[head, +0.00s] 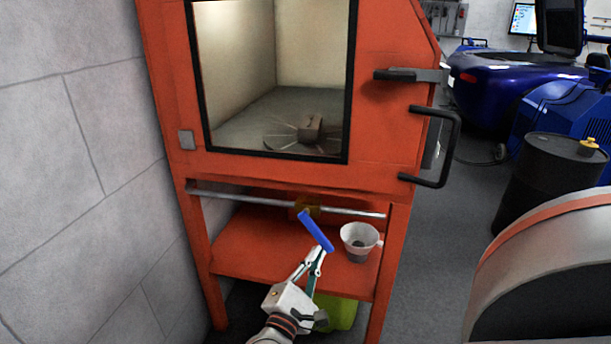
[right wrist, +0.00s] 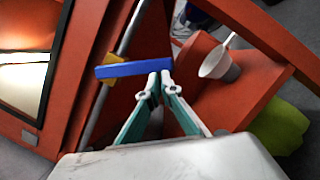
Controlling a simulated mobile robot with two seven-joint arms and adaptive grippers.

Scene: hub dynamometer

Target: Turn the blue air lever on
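The blue air lever (head: 316,230) is a straight bar on a yellow valve body (head: 307,206), which sits on a metal pipe across the front of the orange cabinet. In the head view the lever slants down and right from the valve. My right gripper (head: 318,254) is at the lever's lower free end. In the right wrist view its fingertips (right wrist: 160,77) are together at the edge of the blue lever (right wrist: 130,69), near its right end. They look shut, with the lever lying across them rather than between them. Whether they touch it is unclear. My left gripper is not in view.
A white cup-like container (head: 360,240) stands on the orange shelf (head: 240,255), right of the lever. A yellow-green object (head: 342,312) is below the shelf. The cabinet's black handle (head: 446,148) juts out at right. A grey wall (head: 80,170) closes off the left.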

